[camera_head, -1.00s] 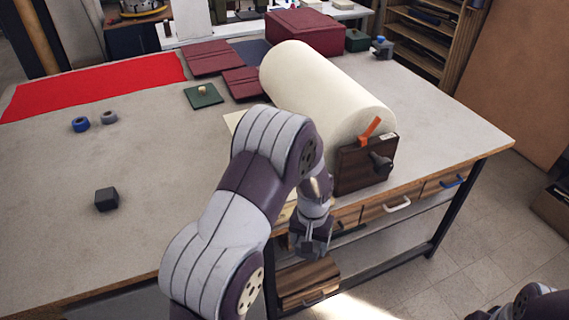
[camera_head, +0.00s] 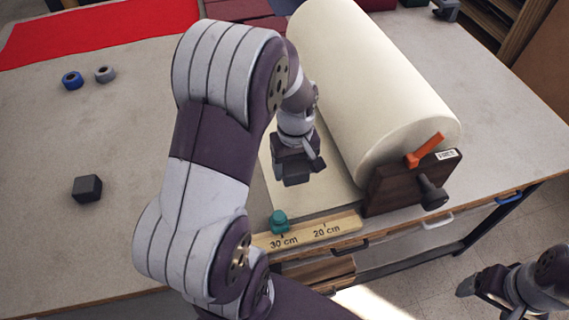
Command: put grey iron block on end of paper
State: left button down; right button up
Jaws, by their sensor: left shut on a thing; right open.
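My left gripper (camera_head: 298,172) is over the cream paper sheet (camera_head: 328,198), left of the paper roll (camera_head: 375,85). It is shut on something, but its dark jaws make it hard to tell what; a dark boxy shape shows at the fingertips. The sheet lies on the table, and its left edge is partly hidden by my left arm. A dark grey block (camera_head: 87,189) stands alone on the table at the left, well away from both grippers. My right gripper (camera_head: 485,290) is open and empty at the lower right, beyond the table's front edge.
A wooden ruler (camera_head: 330,231) with a teal stop (camera_head: 279,221) runs along the front edge. A dark wooden roll stand (camera_head: 400,190) with an orange lever (camera_head: 425,150) borders the sheet. Blue (camera_head: 72,80) and grey (camera_head: 105,74) rings and red cloth (camera_head: 100,30) lie at left.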

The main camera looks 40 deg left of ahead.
pick_arm(q)
jog(key=w+a+f, duration=0.2)
jog(key=a, duration=0.1)
jog(key=w+a+f, duration=0.1)
jog(key=shift+a, duration=0.35)
jog(key=shift+a+f+p, duration=0.15)
jog(key=shift+f+p, duration=0.1)
jog(key=shift+p, duration=0.05)
notch_tip(320, 180, down, 3)
jog(key=shift+s+f, duration=0.1)
jog(key=shift+f, duration=0.35)
jog(key=shift+f, duration=0.1)
jog(key=shift+c, duration=0.6)
grip_release()
